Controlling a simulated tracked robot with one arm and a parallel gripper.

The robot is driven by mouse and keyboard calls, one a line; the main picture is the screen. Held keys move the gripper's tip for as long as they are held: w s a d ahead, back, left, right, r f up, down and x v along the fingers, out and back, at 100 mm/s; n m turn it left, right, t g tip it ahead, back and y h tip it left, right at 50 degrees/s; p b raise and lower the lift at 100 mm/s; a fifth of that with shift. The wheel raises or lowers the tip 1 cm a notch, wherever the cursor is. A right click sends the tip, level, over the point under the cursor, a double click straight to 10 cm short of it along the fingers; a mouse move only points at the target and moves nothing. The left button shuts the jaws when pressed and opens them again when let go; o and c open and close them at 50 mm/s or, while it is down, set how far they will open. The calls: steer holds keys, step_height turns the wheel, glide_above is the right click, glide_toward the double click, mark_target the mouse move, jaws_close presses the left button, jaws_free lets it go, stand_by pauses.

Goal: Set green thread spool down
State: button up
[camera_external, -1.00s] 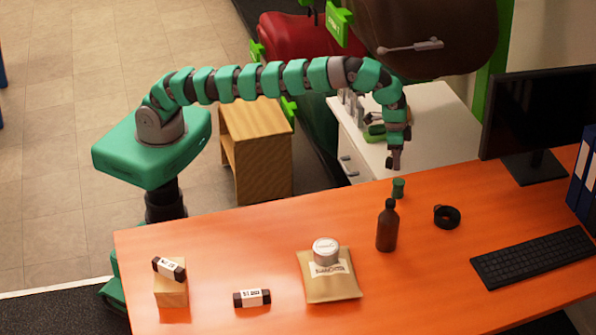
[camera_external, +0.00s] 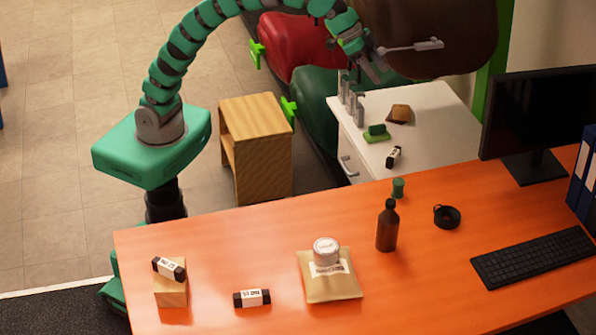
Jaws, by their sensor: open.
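The green thread spool (camera_external: 398,188) stands upright on the orange desk (camera_external: 250,232), near its back edge and just behind the dark brown bottle (camera_external: 387,228). My gripper (camera_external: 379,70) is up above the white cabinet, well away from the spool and up to its left. It is open, and I see nothing between its fingers. The fingers are small in this view.
A black tape roll (camera_external: 447,217) and a keyboard (camera_external: 535,257) lie to the right. A tin (camera_external: 326,251) sits on a tan packet (camera_external: 331,286). The white cabinet (camera_external: 437,118) behind holds a green-handled tool (camera_external: 377,133) and small items. The desk's left middle is mostly clear.

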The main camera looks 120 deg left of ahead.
steer(key=s+d+r+m+t, duration=0.1)
steer(key=s+d+r+t, duration=0.2)
steer(key=s+r, duration=0.9)
steer(key=s+d+r+t, duration=0.3)
steer(key=s+r+t, duration=0.1)
steer(key=s+r, duration=0.8)
steer(key=shift+s+d+m, duration=0.4)
steer(key=shift+s, duration=0.8)
